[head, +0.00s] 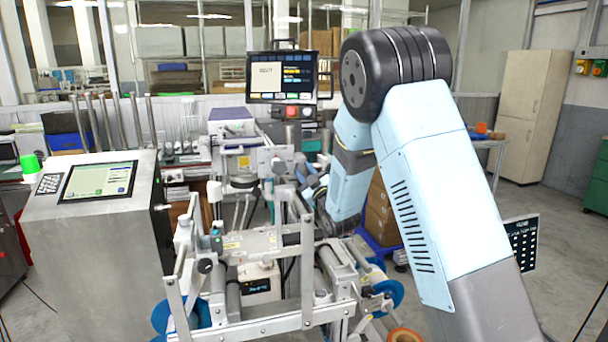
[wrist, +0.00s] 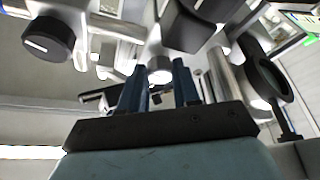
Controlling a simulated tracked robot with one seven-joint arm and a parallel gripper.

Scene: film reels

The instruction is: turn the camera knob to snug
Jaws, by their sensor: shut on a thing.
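In the wrist view my gripper (wrist: 159,76) has its two blue fingers on either side of a small round, pale metal end, which I take to be the camera knob (wrist: 160,68). The gripper is shut on it; the fingers hide part of the contact, and no mark on the knob can be read. In the head view my arm reaches down to the metal frame of the reel machine (head: 265,240). The gripper end there is small and partly hidden by my arm and the machine's parts.
A black knob with a white line (wrist: 48,40) is at upper left in the wrist view. A black ring-shaped part (wrist: 268,78) stands close on the right. In the head view a monitor (head: 282,76) is behind the machine and a grey console (head: 98,240) stands left.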

